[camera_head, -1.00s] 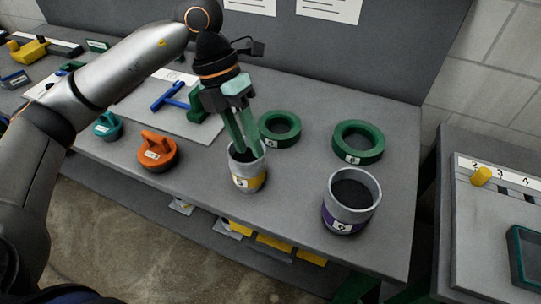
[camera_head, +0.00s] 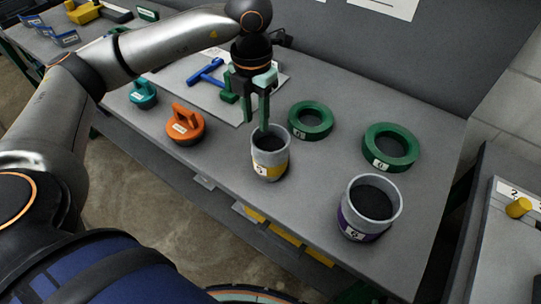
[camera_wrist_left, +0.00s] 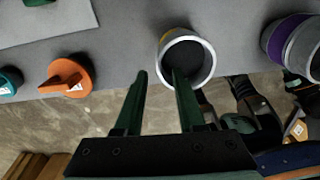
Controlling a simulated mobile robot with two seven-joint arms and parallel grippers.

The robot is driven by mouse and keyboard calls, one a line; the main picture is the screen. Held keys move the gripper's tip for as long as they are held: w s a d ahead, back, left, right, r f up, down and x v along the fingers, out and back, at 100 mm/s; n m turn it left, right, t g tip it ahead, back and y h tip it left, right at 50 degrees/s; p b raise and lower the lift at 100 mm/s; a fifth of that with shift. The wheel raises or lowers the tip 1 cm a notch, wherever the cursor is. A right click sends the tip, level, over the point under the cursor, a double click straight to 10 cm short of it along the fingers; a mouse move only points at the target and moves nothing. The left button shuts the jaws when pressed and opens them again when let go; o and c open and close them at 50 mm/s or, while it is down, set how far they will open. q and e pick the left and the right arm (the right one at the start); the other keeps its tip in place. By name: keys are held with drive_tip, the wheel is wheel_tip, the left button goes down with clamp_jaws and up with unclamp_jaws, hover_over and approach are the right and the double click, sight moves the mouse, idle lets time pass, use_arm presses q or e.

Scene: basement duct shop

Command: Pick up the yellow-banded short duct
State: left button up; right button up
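The yellow-banded short duct (camera_head: 272,170) stands upright on the grey workbench, a grey cylinder with a dark opening and a number label. It also shows in the left wrist view (camera_wrist_left: 163,53). My left gripper (camera_head: 257,124) points down at the duct's far-left rim, its fingers apart. In the left wrist view the gripper (camera_wrist_left: 161,76) has one finger outside the duct, to its left, and the other across the opening. I cannot tell whether that finger is inside or above it.
A purple-banded duct (camera_head: 349,225) stands to the right. Two green rings (camera_head: 310,133) (camera_head: 413,158) lie behind. An orange handled piece (camera_head: 186,128) and a teal one (camera_head: 143,97) stand to the left. A blue T-shaped tool (camera_head: 206,72) lies behind.

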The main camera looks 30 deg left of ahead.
sight(256, 131)
use_arm(q)
wheel_tip(256, 131, down, 5)
drive_tip(key=shift+r+p, duration=0.15)
drive_tip(key=shift+p, duration=0.15)
clamp_jaws()
idle(1.3)
